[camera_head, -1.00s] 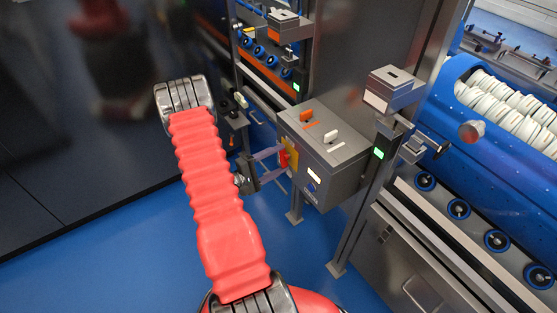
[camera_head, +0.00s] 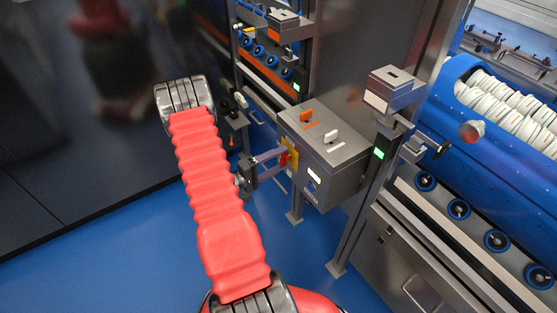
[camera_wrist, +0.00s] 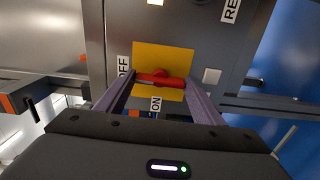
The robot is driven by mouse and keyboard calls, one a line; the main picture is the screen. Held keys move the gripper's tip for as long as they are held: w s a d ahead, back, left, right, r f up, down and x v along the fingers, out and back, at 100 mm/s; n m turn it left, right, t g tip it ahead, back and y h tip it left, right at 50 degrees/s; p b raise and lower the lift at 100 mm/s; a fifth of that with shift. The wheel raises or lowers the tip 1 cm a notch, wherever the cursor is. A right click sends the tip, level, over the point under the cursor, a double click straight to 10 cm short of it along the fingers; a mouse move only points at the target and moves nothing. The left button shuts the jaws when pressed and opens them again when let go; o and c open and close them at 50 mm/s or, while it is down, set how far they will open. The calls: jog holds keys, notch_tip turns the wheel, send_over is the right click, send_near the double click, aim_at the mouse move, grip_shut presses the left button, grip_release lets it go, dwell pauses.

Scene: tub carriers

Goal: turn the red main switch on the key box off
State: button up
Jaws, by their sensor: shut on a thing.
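The grey key box (camera_head: 325,165) stands on a post in the head view, with the switch on its left side face. In the wrist view the red main switch (camera_wrist: 160,78) sits on a yellow plate (camera_wrist: 160,58). My gripper (camera_wrist: 158,84) is shut on the handle, with one finger at each end.
An orange knob (camera_head: 306,115) and a white knob (camera_head: 330,136) stand on the box's top. A post-mounted grey box (camera_head: 392,88) with a green light is close at the right. Blue floor is open below and left of the key box.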

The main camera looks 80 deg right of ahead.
jog(key=o, duration=0.7)
jog(key=shift+s+a+f, duration=0.15)
jog(key=shift+f, duration=0.1)
jog(key=shift+c, duration=0.2)
jog(key=o, duration=0.4)
jog(key=shift+r, duration=0.15)
jog(key=v, duration=1.4)
jog(key=shift+d, duration=0.25)
